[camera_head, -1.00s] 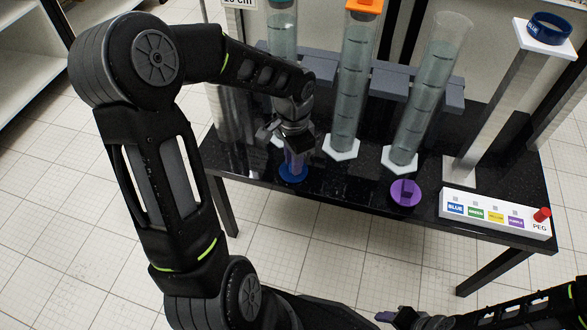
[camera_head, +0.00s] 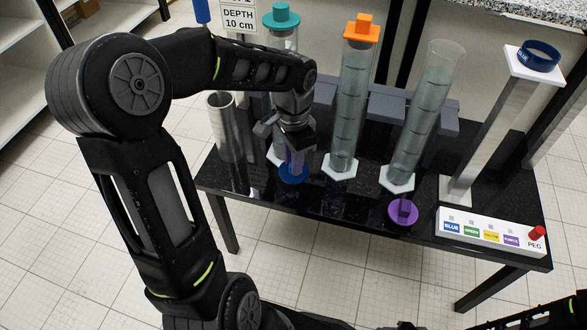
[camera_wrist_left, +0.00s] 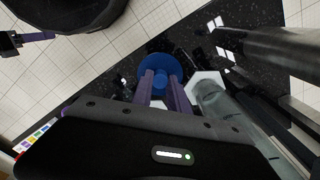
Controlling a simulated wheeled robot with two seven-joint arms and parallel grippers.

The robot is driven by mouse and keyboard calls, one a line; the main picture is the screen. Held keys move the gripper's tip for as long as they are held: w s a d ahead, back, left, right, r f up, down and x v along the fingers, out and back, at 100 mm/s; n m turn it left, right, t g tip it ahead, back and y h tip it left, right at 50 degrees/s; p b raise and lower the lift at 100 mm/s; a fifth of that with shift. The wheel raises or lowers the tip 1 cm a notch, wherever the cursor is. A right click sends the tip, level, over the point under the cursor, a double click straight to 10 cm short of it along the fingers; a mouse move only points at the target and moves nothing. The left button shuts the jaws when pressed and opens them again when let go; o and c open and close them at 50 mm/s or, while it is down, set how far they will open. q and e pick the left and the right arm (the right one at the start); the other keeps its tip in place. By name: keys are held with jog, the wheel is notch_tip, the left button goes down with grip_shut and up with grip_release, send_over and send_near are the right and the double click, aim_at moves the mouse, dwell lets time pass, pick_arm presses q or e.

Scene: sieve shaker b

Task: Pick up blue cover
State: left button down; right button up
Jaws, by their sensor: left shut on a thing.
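The blue cover (camera_head: 293,175) is a round blue disc at the table's front left, below the tube with the teal cap. My left gripper (camera_head: 294,160) comes down on it from above, and its purple fingers are shut on the cover's middle. The left wrist view shows the cover (camera_wrist_left: 158,66) at the fingertips, over the black table; the gap beneath is hard to judge.
A purple cover (camera_head: 403,212) lies near the table's front edge. Behind stand tubes, including one with an orange cap (camera_head: 361,28) and an open one (camera_head: 425,115). A labelled button box (camera_head: 490,236) is at right. A blue ring (camera_head: 541,55) tops a post.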

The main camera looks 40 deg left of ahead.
pick_arm(q)
notch_tip(320, 180, up, 2)
dwell(0.7)
jog(key=w+d+r, duration=0.1)
jog(key=w+d, duration=0.2)
jog(key=d, duration=0.3)
jog(key=w+d+r, duration=0.1)
jog(key=w+d, duration=0.2)
jog(key=d, duration=0.3)
jog(key=shift+d+r+m, duration=0.25)
jog(key=shift+r+m, duration=0.05)
jog(key=shift+r, duration=0.1)
